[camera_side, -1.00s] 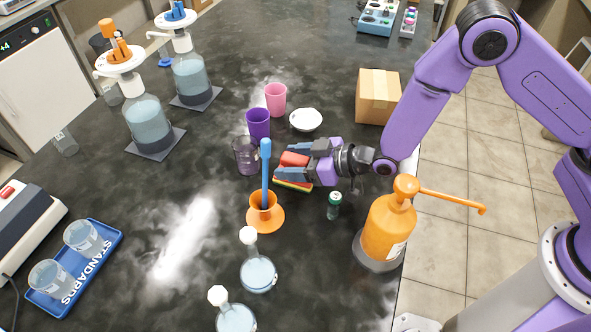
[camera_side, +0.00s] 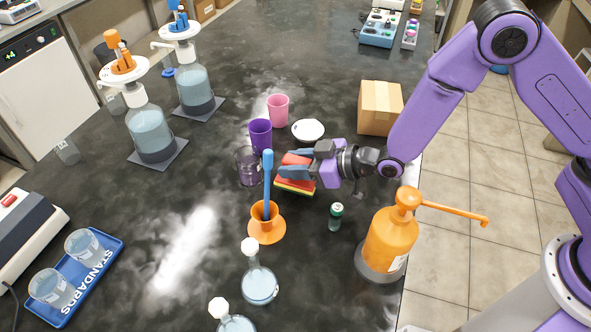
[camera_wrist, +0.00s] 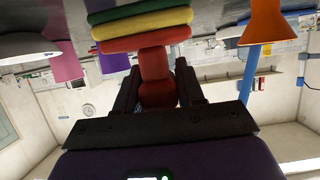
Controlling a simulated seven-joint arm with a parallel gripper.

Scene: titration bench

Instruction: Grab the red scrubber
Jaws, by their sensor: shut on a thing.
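The red scrubber (camera_side: 296,185) has a red knobbed handle and a pad with yellow and green layers. It sits near the middle of the counter area in the side view, pad downward. My gripper (camera_side: 297,163) reaches in from the right and is shut on the red handle. In the wrist view, the scrubber's handle (camera_wrist: 154,65) stands between the two dark fingers of my gripper (camera_wrist: 157,88), with the pad beyond it. The pad appears close above the counter; its exact gap is unclear.
An orange holder (camera_side: 267,229) with a blue-handled tool stands just left and nearer. Purple (camera_side: 260,137), pink (camera_side: 278,110) and clear (camera_side: 248,166) cups and a white dish (camera_side: 308,130) are behind. A small green vial (camera_side: 335,217), orange pump bottle (camera_side: 389,241) and cardboard box (camera_side: 380,107) stand right.

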